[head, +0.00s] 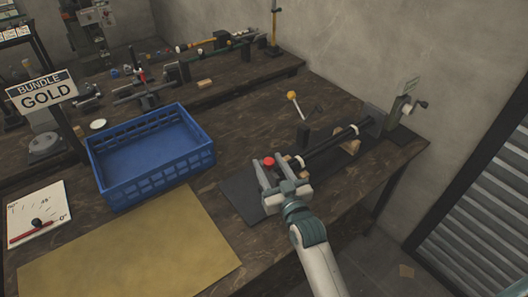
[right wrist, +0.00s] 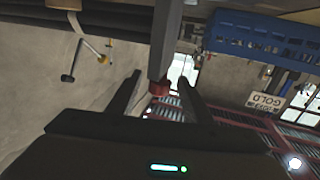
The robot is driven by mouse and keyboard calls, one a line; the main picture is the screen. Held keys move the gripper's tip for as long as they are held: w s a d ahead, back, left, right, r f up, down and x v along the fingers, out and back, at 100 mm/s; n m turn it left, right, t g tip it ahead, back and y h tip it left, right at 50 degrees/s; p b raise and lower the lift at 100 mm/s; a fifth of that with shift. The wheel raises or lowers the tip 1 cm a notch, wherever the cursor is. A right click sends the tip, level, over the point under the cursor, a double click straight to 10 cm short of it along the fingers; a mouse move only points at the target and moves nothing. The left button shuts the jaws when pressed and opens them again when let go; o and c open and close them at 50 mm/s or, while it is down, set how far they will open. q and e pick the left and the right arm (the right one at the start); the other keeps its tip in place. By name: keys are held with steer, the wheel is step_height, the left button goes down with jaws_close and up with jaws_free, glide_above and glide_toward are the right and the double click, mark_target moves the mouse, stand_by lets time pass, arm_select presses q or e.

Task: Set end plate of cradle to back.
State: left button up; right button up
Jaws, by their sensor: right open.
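The cradle on the right-hand bench holds a long black bar (head: 328,146) on light wooden supports (head: 350,146). A dark upright plate (head: 376,116) stands at its far end, by a crank. A red knob (head: 268,161) shows at the near end; in the right wrist view the red knob (right wrist: 158,88) tops a grey post. I cannot tell whether this post is the end plate. My right gripper (head: 271,173) is open at the knob. In the right wrist view its fingers (right wrist: 160,88) are on either side of the knob, with gaps. My left gripper is not in view.
A blue crate (head: 150,180) stands left of the cradle, beside the "BUNDLE GOLD" sign (head: 42,92). A yellow-topped lever (head: 292,96) stands behind the bar. A tan mat (head: 130,250) and a dial card (head: 38,214) lie at front left. A wall bounds the right side.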

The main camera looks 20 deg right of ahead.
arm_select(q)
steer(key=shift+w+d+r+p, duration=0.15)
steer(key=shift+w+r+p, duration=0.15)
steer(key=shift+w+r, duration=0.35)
arm_select(e)
steer(key=w, duration=0.4)
steer(key=shift+w+a, duration=0.15)
steer(key=shift+w, duration=0.15)
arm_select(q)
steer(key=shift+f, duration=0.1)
arm_select(e)
steer(key=shift+c, duration=0.7)
